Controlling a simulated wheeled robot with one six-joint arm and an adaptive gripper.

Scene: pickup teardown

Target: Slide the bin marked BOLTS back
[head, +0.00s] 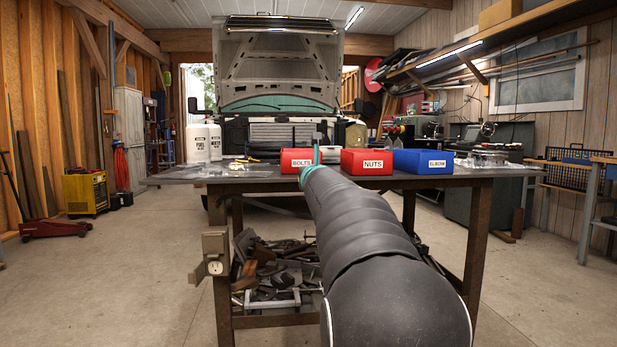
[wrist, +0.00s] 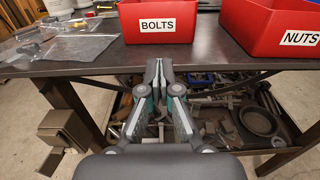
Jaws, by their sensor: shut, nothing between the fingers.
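The red bin marked BOLTS (head: 297,161) stands on the dark table top at its front edge, left of the bin marked NUTS. In the wrist view the BOLTS bin (wrist: 158,27) is straight ahead, with its label facing me. My gripper (wrist: 158,66) is shut and empty, with its fingertips just in front of the table edge and below the label. I cannot tell whether the tips touch the table or the bin. In the head view my arm hides most of the gripper and part of the bin's right side.
The red NUTS bin (head: 367,162) and blue ELBOW bin (head: 423,161) stand to the right. Plastic bags with small parts (wrist: 66,47) lie left of the BOLTS bin. White jugs (head: 197,143) stand farther back. Loose metal parts (head: 272,268) fill the shelf below the table top (head: 230,176).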

